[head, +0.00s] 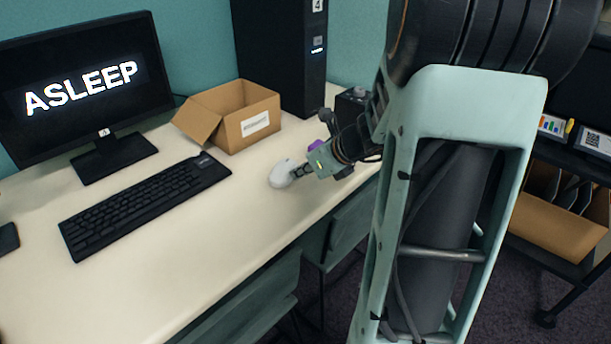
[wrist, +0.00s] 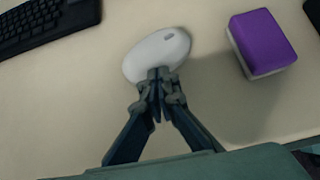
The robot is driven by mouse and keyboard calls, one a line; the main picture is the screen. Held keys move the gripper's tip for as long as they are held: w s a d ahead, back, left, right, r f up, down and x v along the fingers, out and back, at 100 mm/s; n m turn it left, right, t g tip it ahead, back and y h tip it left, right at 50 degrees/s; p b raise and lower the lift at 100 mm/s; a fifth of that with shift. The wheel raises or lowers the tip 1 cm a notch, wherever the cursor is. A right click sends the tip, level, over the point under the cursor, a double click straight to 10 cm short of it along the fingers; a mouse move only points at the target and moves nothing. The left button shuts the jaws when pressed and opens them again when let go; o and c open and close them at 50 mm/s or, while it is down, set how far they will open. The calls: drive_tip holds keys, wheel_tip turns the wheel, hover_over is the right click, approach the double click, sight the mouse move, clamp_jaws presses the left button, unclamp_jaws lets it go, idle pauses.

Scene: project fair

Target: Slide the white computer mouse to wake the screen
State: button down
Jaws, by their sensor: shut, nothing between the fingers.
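The white computer mouse (head: 284,174) lies on the desk to the right of the black keyboard (head: 142,206). It also shows in the wrist view (wrist: 157,55). My gripper (head: 302,169) is shut and empty, with its fingertips at the near edge of the mouse. In the wrist view the fingertips (wrist: 160,76) overlap the mouse's near edge; I cannot tell whether they press on it. The black monitor (head: 82,85) on the left of the desk shows the word "ASLEEP" in white on a dark screen.
An open cardboard box (head: 232,117) stands behind the mouse, and a black tower (head: 282,50) behind it. A purple and white block (wrist: 263,42) lies right of the mouse in the wrist view. The desk (head: 215,240) is bare between keyboard and mouse.

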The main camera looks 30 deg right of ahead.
sight(286, 167)
drive_tip(key=shift+w+a+p, duration=0.25)
drive_tip(key=shift+w+a, duration=0.1)
drive_tip(key=shift+w, duration=0.6)
drive_tip(key=shift+w+a+p, duration=0.2)
drive_tip(key=shift+w+a, duration=0.1)
drive_tip(key=shift+w, duration=0.6)
